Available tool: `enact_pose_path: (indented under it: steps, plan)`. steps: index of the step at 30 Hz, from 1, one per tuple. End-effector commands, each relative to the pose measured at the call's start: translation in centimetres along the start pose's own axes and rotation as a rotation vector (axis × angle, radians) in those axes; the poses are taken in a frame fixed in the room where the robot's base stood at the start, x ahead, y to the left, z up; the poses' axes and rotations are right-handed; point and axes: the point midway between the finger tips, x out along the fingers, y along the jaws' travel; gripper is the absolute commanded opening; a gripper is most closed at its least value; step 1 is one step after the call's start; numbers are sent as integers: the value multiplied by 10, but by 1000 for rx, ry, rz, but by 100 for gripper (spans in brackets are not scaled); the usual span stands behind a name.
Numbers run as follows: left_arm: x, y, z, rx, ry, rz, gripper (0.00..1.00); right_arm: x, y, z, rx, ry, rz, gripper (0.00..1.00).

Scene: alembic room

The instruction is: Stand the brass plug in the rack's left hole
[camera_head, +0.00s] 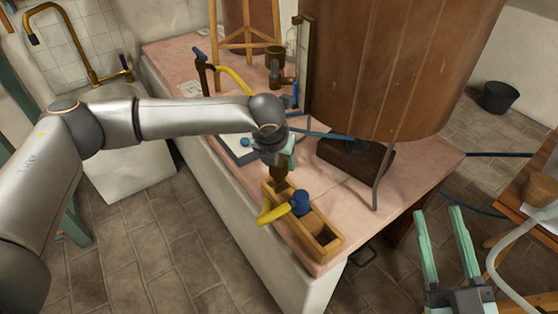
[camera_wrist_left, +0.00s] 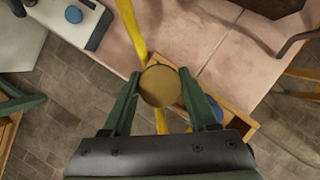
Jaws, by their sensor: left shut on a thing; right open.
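The brass plug (camera_wrist_left: 160,86) shows end-on as a round disc between the green fingers of my left gripper (camera_wrist_left: 160,80). In the head view my left gripper (camera_head: 280,160) is shut on it, and the plug (camera_head: 279,173) hangs below the fingers, roughly upright. The wooden rack (camera_head: 328,243) lies along the table's front edge, with the plug over or at its left end. I cannot tell whether the plug's lower end is inside the left hole, since gripper and plug cover it. My right gripper (camera_head: 438,212) is open and empty, away from the table at lower right.
A yellow-handled thing with a blue knob (camera_head: 300,203) sits at the rack's middle. A large wooden vat (camera_head: 390,65) stands behind on legs. Pink tabletop (camera_head: 420,175) is clear at right.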

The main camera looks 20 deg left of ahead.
Motion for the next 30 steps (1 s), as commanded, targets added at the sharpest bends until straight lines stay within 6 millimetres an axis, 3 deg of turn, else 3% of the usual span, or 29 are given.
enact_pose_path:
  steps: [30]
  plan:
    - [-1,0,0,0,-1,0,0,6,4,-16,1,-2,0,50]
